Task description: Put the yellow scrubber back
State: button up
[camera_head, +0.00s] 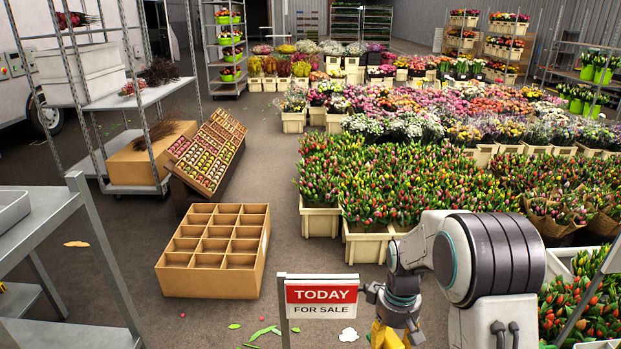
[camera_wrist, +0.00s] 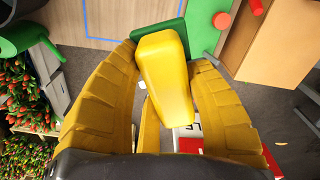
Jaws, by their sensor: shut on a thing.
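The yellow scrubber (camera_wrist: 163,75) is in the wrist view, a smooth yellow block between the two yellow fingers of my gripper (camera_wrist: 168,85). My gripper is shut on it. A green part (camera_wrist: 206,25) shows behind the scrubber's upper end; I cannot tell whether it belongs to the scrubber. In the head view my gripper (camera_head: 388,337) is at the bottom edge, partly cut off, beside the sign. The scrubber cannot be made out there.
The wrist view shows a wooden surface (camera_wrist: 112,28) with a blue outline, a green watering can (camera_wrist: 28,38) and a red item (camera_wrist: 222,20). In the head view a "TODAY FOR SALE" sign (camera_head: 321,294), a divided cardboard box (camera_head: 212,284) and tulip crates (camera_head: 366,246) stand nearby.

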jog(key=shift+w+f+m, duration=0.9)
jog(key=shift+f+m, duration=0.3)
jog(key=shift+m, duration=0.05)
jog(key=shift+w+f+m, duration=0.85)
jog(key=shift+f+m, duration=0.3)
jog(key=shift+m, duration=0.1)
